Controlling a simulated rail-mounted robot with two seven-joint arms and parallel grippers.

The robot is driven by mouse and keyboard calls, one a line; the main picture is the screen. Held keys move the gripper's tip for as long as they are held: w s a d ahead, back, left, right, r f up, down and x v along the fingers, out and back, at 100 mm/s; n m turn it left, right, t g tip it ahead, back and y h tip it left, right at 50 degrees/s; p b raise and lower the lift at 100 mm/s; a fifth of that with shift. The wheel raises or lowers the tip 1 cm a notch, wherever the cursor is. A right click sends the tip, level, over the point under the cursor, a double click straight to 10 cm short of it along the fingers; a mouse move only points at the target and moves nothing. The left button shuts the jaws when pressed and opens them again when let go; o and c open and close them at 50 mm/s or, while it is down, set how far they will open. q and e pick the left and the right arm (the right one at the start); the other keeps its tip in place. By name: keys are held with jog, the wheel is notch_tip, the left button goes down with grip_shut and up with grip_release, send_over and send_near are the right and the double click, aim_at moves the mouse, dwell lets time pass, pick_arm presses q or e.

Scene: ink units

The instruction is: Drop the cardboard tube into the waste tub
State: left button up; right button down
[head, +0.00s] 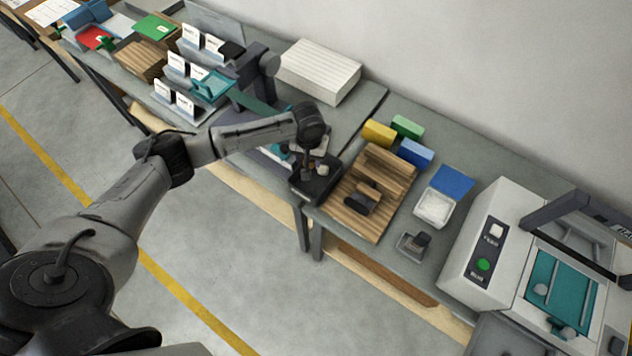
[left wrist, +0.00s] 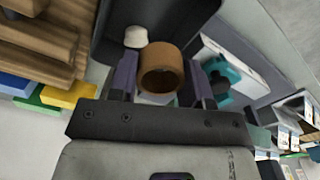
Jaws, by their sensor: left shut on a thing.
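My left gripper (head: 309,158) is shut on the cardboard tube. In the left wrist view the brown tube (left wrist: 161,68) sits between the two fingers, its open round end facing the camera. The tube is partly hidden by the gripper in the head view. The black waste tub (head: 303,188) stands near the table's front edge, right below the gripper. A small whitish piece (head: 322,170) shows at the tub. In the left wrist view the dark tub (left wrist: 185,22) lies beyond the tube. I cannot tell how high the tube is above it. My right gripper is not in view.
Right of the tub is a slatted wooden tray (head: 384,226) with dark-ended rollers. Yellow (head: 378,133), green and blue boxes stand behind it. A white container (head: 434,207) and a press machine (head: 490,240) are further right. A white stack (head: 319,70) lies behind.

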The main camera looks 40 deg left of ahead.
pick_arm(q)
jog(key=o, duration=1)
jog(key=shift+c, duration=0.2)
notch_tip(320, 180, up, 14)
jog(key=shift+f+p, duration=0.15)
jog(key=shift+p, duration=0.2)
dwell(0.4)
